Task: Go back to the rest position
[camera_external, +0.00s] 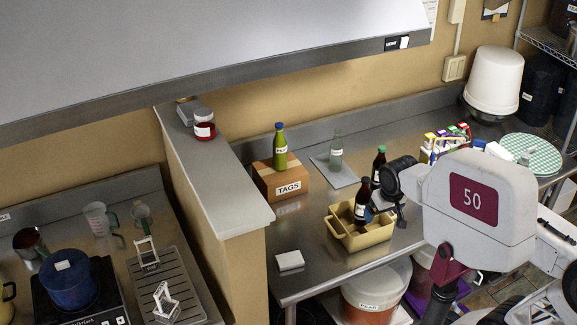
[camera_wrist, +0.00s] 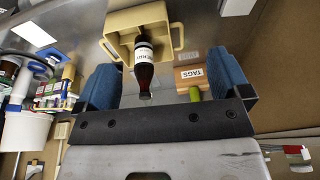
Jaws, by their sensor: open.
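My gripper (camera_external: 373,212) is at the right end of the beige bin (camera_external: 362,240), close to a dark brown bottle (camera_external: 361,197) with a white label. The bottle stands in the bin. In the wrist view my gripper (camera_wrist: 163,68) has its two blue fingers wide apart, with nothing held. The labelled bottle (camera_wrist: 143,50) shows in the gap between them, apart from both fingers, with the bin (camera_wrist: 112,22) around its base. How far the bottle is from the fingertips is hard to tell. My wrist partly hides the area behind the bin.
A second dark bottle (camera_external: 379,163) stands behind the bin, near my wrist. A TAGS box (camera_external: 281,182) bears a green bottle (camera_external: 280,147); a clear bottle (camera_external: 336,150) stands on a grey mat. A white block (camera_external: 290,261) lies at the counter's front left. Free counter lies left of the bin.

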